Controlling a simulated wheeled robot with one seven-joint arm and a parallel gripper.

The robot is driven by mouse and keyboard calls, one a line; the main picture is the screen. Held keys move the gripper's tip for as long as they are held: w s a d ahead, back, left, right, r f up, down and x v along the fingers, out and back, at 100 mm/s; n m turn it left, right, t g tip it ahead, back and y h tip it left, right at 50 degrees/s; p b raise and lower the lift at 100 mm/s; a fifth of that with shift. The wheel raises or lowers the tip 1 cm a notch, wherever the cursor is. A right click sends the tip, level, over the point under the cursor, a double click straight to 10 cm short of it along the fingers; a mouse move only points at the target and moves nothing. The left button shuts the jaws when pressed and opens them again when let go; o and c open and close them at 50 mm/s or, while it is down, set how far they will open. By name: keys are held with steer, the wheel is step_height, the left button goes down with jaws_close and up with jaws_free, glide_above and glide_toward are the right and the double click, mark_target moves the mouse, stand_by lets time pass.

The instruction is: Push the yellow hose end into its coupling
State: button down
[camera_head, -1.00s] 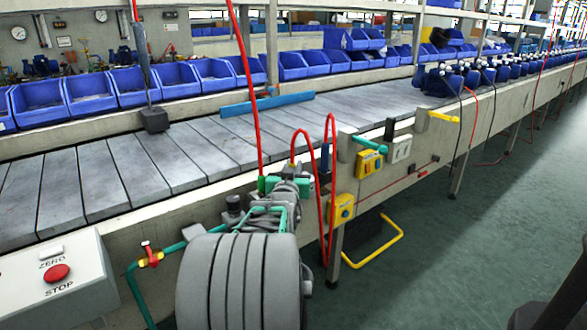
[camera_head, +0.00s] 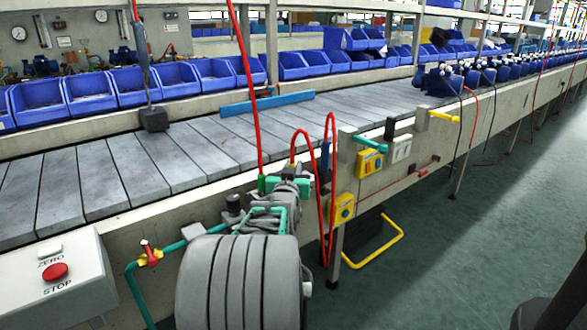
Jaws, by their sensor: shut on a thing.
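I cannot make out my gripper's jaws in the head view. A large grey ribbed body fills the lower middle, and I cannot tell whether it is part of my arm. It hides what lies behind it. A short yellow rod-like piece (camera_head: 444,117) sticks out from a block on the bench's front edge, right of the middle. I cannot tell whether it is the yellow hose end. A similar teal piece (camera_head: 371,144) sticks out to its left. No yellow hose and no coupling for it can be told for certain.
The slatted bench (camera_head: 95,185) runs along the left, with blue bins (camera_head: 150,82) behind it. Red hoses (camera_head: 331,170) hang near the middle. A STOP box (camera_head: 85,285) stands at lower left. A bent yellow bar (camera_head: 385,250) sits low. The green floor (camera_head: 460,260) at right is mostly clear.

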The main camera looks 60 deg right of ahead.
steer(key=shift+f, duration=0.1)
steer(key=c, duration=1.3)
jaws_free()
steer(key=shift+o, duration=0.7)
steer(key=shift+b+v, duration=0.75)
steer(key=shift+v, duration=2.7)
steer(key=shift+a, duration=0.1)
